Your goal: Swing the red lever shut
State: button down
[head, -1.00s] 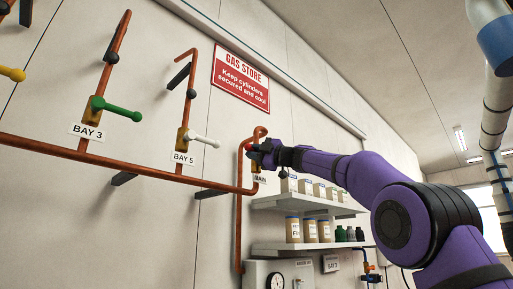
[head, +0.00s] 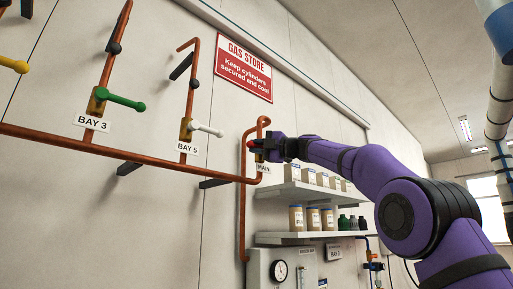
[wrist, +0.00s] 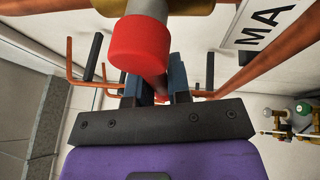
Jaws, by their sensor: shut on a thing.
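The red lever (head: 251,144) is on the copper pipe by the MAIN label (head: 263,168), largely hidden behind my gripper in the head view. In the wrist view its round red hub (wrist: 138,45) sits on a grey stem below a brass body. The lever's darker red bar runs from the hub down between my fingers. My gripper (wrist: 157,90) is shut on this bar, one dark finger on each side. In the head view my gripper (head: 268,148) reaches the lever from the right.
A copper pipe (head: 130,155) runs along the wall, with a green lever (head: 122,101) at BAY 3 and a white lever (head: 208,129) at BAY 5. Shelves (head: 305,193) with boxes and jars lie below my arm. A gauge panel (head: 265,268) is lower down.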

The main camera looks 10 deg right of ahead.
jog(key=shift+f, duration=0.1)
jog(key=c, duration=1.1)
grip_release()
jog(key=v, duration=1)
jog(key=shift+s+d, duration=0.25)
jog(key=shift+f, duration=0.1)
